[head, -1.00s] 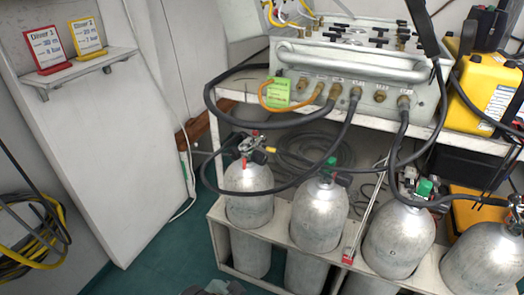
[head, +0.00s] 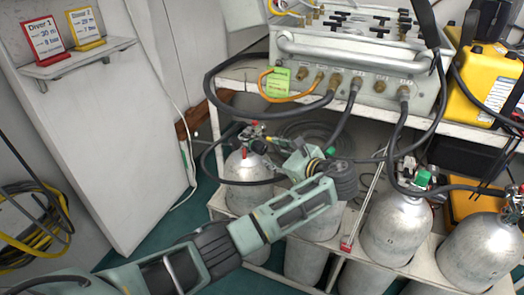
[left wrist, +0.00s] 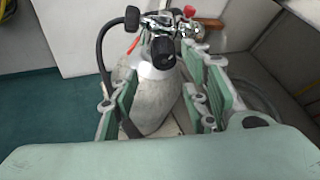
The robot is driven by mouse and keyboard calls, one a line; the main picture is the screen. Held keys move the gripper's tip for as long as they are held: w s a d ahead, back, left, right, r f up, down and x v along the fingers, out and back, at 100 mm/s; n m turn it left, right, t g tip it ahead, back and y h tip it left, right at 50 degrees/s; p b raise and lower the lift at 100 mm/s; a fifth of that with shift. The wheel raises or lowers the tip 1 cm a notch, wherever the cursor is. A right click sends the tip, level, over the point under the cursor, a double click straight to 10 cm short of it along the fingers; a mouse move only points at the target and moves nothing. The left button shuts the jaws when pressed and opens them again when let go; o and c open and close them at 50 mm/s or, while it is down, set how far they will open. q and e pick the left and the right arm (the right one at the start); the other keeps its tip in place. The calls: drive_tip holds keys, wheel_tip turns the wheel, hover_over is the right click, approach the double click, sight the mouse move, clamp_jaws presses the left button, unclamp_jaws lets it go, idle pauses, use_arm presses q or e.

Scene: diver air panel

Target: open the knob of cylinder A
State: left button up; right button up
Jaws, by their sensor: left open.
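Several grey cylinders stand in the rack; I cannot read which is cylinder A. The leftmost cylinder (head: 243,170) has a chrome valve with red parts (head: 256,134). My left gripper (head: 293,163) reaches toward that valve from the right, in front of the second cylinder, whose top it largely hides. In the left wrist view, a cylinder (left wrist: 150,95) lies ahead with a round black knob (left wrist: 162,54) facing me. The open left gripper (left wrist: 165,88) has its fingers either side of this view, apart from the knob. My right gripper is not in view.
A black hose (head: 208,95) loops from the air panel (head: 350,60) down to the valves. More cylinders (head: 395,228) stand to the right, with a red-ended rod (head: 347,243) between. Teal floor is open at left.

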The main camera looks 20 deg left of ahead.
sight(262, 151)
use_arm(q)
drive_tip(key=b+x, duration=0.1)
drive_tip(key=x, duration=0.5)
drive_tip(key=shift+a, duration=0.15)
drive_tip(key=shift+w+a+f+b, duration=0.3)
drive_tip(key=shift+w+a, duration=0.1)
drive_tip(key=shift+a, duration=0.15)
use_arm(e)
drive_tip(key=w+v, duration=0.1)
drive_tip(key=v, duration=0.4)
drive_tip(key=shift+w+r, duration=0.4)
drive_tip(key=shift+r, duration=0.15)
use_arm(q)
drive_tip(key=shift+c, duration=0.4)
drive_tip(key=shift+f, duration=0.1)
drive_tip(key=c, duration=0.9)
